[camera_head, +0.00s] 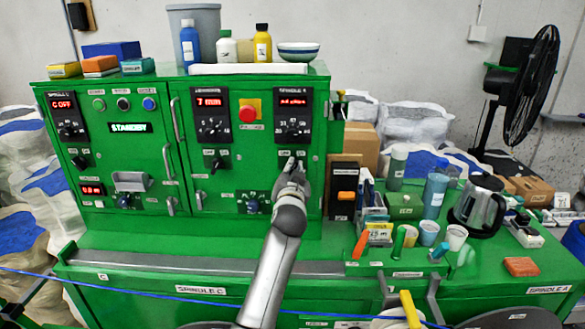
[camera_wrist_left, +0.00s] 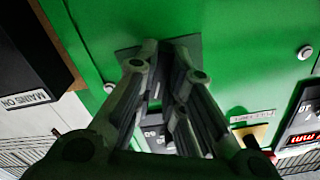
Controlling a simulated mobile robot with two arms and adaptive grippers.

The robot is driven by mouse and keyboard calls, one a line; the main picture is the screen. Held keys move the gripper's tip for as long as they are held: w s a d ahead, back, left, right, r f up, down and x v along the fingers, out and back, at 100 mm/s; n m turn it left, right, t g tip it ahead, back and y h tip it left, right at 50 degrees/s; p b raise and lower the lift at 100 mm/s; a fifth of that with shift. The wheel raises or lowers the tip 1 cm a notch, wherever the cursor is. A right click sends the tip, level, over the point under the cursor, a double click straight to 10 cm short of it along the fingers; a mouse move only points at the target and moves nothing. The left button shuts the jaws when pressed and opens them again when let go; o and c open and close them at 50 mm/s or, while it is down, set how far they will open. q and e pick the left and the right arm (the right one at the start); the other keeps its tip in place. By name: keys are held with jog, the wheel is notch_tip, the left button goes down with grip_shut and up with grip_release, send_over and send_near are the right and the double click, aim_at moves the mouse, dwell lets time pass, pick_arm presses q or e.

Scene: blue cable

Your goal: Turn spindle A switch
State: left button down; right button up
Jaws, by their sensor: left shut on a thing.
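The green control cabinet (camera_head: 267,171) has a dark panel labelled SPINDLE A (camera_head: 293,113) with a red lit display and a dial at its upper right. My left gripper (camera_head: 292,167) is at the cabinet face just below that panel, where the spindle A switch sits. Its fingers hide the switch in the head view. In the left wrist view the gripper's fingers (camera_wrist_left: 162,68) are close together against a dark plate (camera_wrist_left: 128,53) on the green face, shut around the switch, which is mostly hidden. The switch's angle cannot be told. My right gripper is not in view.
A similar switch (camera_head: 215,161) sits to the left under the middle panel. A red button (camera_head: 247,112) on yellow is between the panels. A black box (camera_head: 342,187) stands right of the gripper. Cups, a kettle (camera_head: 479,206) and small boxes crowd the right counter. A blue cable (camera_head: 130,287) crosses the front.

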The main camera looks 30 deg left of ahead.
pick_arm(q)
jog(key=shift+r+m, duration=0.25)
jog(key=shift+m, duration=0.35)
jog(key=c, duration=1.5)
grip_release()
jog(key=shift+a, duration=0.1)
jog(key=shift+f, duration=0.15)
jog(key=v, duration=1.2)
jog(key=shift+w+f, duration=0.1)
